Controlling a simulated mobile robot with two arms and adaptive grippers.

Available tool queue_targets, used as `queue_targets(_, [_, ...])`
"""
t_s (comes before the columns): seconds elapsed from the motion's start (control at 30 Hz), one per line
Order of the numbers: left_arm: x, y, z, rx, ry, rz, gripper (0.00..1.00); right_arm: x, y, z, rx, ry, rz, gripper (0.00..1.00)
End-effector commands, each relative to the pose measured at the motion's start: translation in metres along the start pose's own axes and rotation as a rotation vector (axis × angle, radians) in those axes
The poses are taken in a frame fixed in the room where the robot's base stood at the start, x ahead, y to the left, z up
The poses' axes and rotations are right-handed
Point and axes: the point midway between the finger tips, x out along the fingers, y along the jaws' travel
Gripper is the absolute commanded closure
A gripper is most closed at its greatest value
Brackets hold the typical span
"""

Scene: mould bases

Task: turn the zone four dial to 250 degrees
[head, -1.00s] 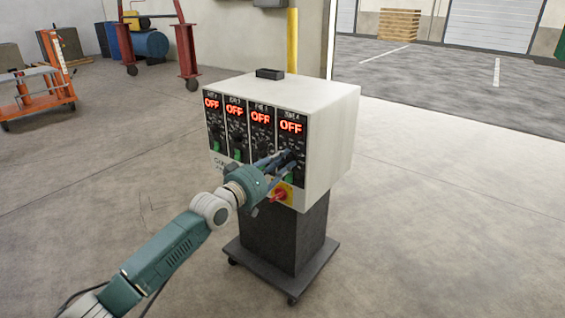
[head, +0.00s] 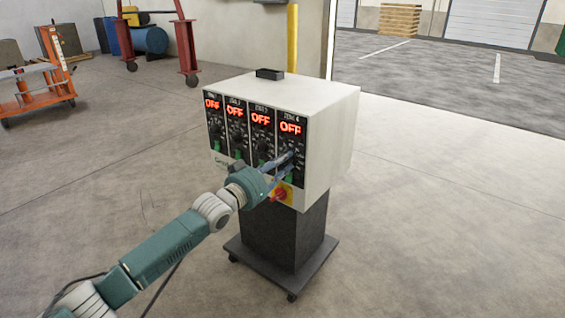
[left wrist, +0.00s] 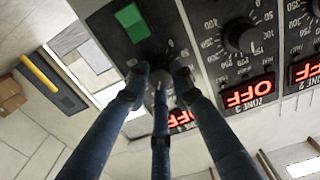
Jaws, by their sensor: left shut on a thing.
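The zone four dial is on the rightmost panel (head: 291,140) of the white control box (head: 330,140). My left gripper (head: 289,163) is at that panel, its fingers shut around the dial. In the left wrist view the fingers (left wrist: 158,75) close in on the dial, which they mostly hide, so its pointer cannot be read. The zone four display (head: 290,128) reads OFF in red. My right gripper is not in view.
Three similar panels stand to the left, all reading OFF; the zone 3 dial (left wrist: 240,37) is close by. A green switch (left wrist: 132,22) sits below the zone four dial. A red-and-yellow main switch (head: 283,193) is under my gripper.

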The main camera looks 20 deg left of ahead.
Motion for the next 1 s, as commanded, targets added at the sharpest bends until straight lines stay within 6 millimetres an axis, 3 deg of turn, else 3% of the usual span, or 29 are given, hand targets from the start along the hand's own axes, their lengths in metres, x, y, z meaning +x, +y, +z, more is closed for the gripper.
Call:
queue_targets(0.3, [-0.001, 0.001, 0.005, 0.000, -0.009, 0.000, 1.00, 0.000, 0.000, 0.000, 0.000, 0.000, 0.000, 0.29])
queue_targets(0.33, [-0.001, 0.001, 0.005, 0.000, -0.009, 0.000, 0.75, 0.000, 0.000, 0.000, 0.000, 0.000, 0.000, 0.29])
queue_targets(0.43, [0.000, 0.000, 0.005, 0.000, -0.008, 0.000, 0.58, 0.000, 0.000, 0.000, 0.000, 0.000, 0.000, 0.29])
queue_targets(0.77, [-0.003, 0.000, 0.002, 0.000, -0.004, 0.000, 0.58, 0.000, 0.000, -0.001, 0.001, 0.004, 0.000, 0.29])
queue_targets(1.0, [-0.037, -0.001, 0.005, 0.000, -0.007, -0.001, 0.58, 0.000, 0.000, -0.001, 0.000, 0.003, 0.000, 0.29])
